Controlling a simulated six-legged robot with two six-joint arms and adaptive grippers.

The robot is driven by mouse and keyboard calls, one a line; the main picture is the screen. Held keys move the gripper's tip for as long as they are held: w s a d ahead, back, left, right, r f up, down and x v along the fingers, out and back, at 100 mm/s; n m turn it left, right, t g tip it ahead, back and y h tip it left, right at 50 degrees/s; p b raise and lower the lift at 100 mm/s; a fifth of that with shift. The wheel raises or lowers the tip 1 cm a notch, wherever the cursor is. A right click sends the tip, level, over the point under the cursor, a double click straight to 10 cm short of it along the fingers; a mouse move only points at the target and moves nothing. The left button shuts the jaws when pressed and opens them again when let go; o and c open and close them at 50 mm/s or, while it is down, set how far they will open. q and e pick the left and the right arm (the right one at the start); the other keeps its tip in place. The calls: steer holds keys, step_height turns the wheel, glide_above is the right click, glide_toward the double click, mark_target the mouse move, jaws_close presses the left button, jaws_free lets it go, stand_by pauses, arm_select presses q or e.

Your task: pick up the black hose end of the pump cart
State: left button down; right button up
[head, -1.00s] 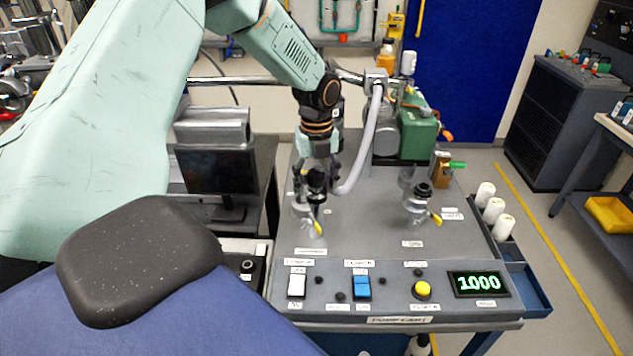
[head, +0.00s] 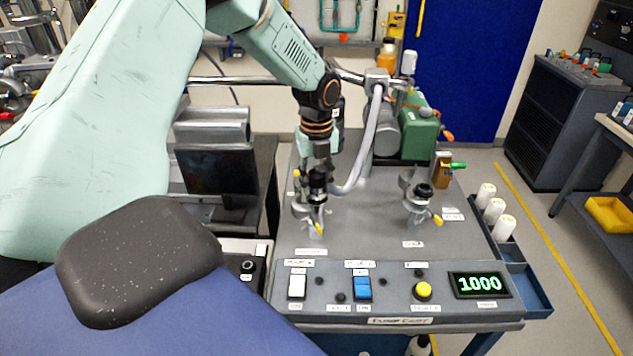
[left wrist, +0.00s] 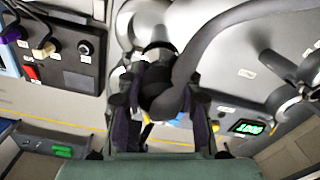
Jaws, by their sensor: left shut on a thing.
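The pump cart (head: 370,240) has a grey top with labels. A grey hose (head: 372,130) hangs from its post and curves down to the left to the black hose end (head: 318,184). My left gripper (head: 313,182) is shut on the hose end, just above a metal valve with a yellow handle (head: 319,229). I cannot tell whether the hose end touches that valve. In the left wrist view, the fingers of my left gripper (left wrist: 160,108) stand on both sides of the dark hose end (left wrist: 162,98), and the hose (left wrist: 215,40) arcs off to the upper right. My right gripper is not in view.
A second valve with a black top (head: 423,192) stands right of the gripper. A green pump (head: 418,135) is at the back. The front panel has switches, a yellow button (head: 423,290) and a display reading 1000 (head: 480,284). A monitor (head: 216,170) stands at left.

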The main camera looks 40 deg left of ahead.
mark_target(317, 171)
arm_select(q)
steer(key=shift+w+r, duration=0.15)
steer(key=shift+r, duration=0.35)
steer(key=r, duration=0.7)
steer(key=shift+s+r, duration=0.2)
steer(key=shift+r, duration=0.2)
steer(key=shift+w+r, duration=0.1)
steer(key=shift+r, duration=0.55)
steer(key=shift+d, duration=0.1)
